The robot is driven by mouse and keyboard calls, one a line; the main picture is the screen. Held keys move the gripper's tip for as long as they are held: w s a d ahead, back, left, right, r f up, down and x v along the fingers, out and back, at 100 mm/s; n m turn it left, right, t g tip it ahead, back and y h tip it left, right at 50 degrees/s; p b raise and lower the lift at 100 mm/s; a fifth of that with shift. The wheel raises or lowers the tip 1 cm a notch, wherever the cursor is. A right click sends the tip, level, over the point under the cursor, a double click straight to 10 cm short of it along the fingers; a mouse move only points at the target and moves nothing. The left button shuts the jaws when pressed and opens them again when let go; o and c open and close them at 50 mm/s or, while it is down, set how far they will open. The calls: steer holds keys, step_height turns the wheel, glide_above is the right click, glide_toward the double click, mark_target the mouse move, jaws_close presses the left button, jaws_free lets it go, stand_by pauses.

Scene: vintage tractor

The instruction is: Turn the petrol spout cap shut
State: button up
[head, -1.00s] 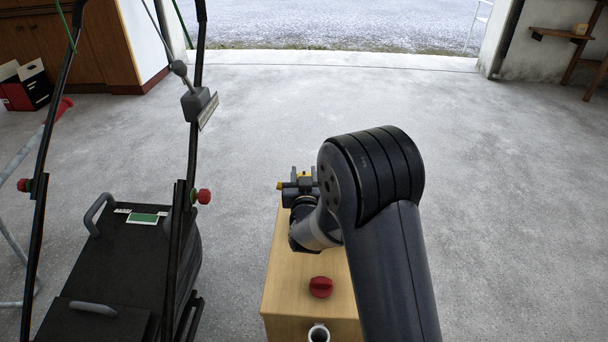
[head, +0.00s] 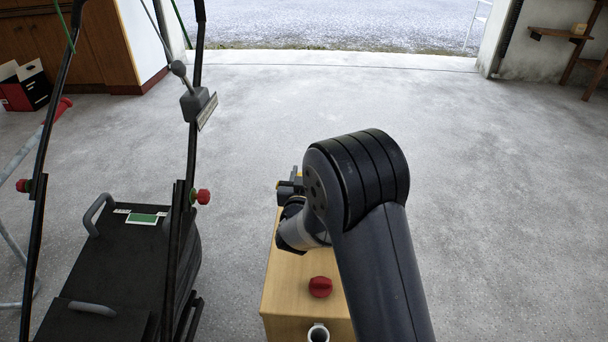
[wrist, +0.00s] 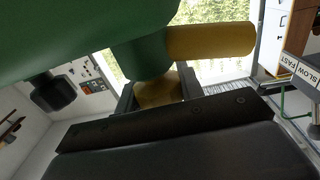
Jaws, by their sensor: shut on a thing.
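My gripper (wrist: 158,86) is shut on a yellow piece (wrist: 160,92), which I take to be the petrol spout cap. It sits at the lower end of a green neck (wrist: 146,55). A yellow tube (wrist: 210,40) sticks out to the right from that neck, and a large green body (wrist: 75,28) fills the upper left of the wrist view. In the head view, my gripper (head: 289,184) is over the far end of a wooden box top. My arm hides most of what it holds there, and how far the cap is turned cannot be seen.
The wooden box (head: 285,285) carries a red knob (head: 320,287) and a metal pipe end (head: 318,333) near its front. A black machine (head: 120,265) with tall handlebars stands close on the left. The concrete floor (head: 490,190) to the right is clear.

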steer(key=o, duration=1)
steer(key=shift+s, duration=0.15)
steer(key=s+p, duration=0.2)
steer(key=s, duration=0.8)
steer(key=shift+s+a, duration=0.3)
steer(key=shift+a, duration=0.1)
steer(key=w, duration=0.3)
steer(key=w+b, duration=0.1)
steer(key=w, duration=0.3)
steer(key=w+b, duration=0.1)
steer(key=w, duration=0.2)
steer(key=shift+w+d+f, duration=0.1)
steer(key=shift+w+d, duration=0.05)
steer(key=shift+d, duration=0.25)
steer(key=shift+w, duration=0.4)
steer(key=shift+s+n+y, duration=0.1)
steer(key=shift+n+y, duration=0.3)
steer(key=shift+y, duration=0.2)
